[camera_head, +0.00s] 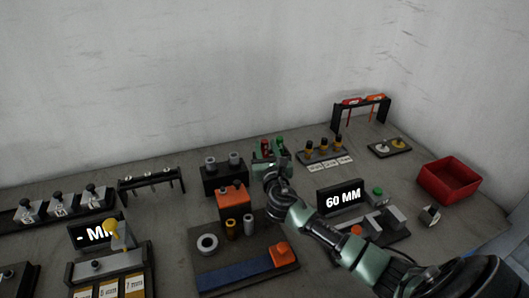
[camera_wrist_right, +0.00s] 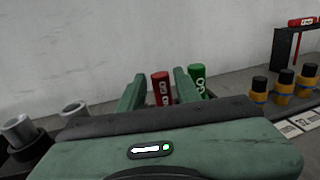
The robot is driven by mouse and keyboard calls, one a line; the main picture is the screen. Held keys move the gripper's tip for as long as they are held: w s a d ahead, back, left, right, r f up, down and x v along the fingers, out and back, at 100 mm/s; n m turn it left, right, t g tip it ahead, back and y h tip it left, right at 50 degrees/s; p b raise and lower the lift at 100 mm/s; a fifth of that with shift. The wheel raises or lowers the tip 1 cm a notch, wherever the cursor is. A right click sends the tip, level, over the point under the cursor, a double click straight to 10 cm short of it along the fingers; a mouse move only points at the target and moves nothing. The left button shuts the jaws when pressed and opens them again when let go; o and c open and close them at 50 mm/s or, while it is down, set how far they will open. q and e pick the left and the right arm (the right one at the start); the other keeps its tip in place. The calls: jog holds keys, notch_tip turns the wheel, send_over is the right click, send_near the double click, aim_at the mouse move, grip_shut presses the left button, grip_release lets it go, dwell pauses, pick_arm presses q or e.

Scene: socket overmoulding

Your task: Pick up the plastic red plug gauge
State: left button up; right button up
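The red plug gauge (camera_head: 264,146) stands upright at the back of the table, left of a green plug gauge (camera_head: 280,142). In the right wrist view the red gauge (camera_wrist_right: 161,88) shows between the two green fingers of my right gripper (camera_wrist_right: 158,73), with a gap on each side. The green gauge (camera_wrist_right: 197,79) is just right of the right finger. My right gripper (camera_head: 271,162) is open and empty, close in front of the gauges. The lower part of the red gauge is hidden by the gripper body. My left gripper is not in view.
Black-and-yellow gauges (camera_head: 323,146) stand in a holder to the right. A 60 MM display (camera_head: 341,197) is near my right arm. A red bin (camera_head: 449,179) is at the far right. The wall is behind.

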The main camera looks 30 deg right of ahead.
aim_at(264, 140)
jog(key=x, duration=0.6)
grip_shut()
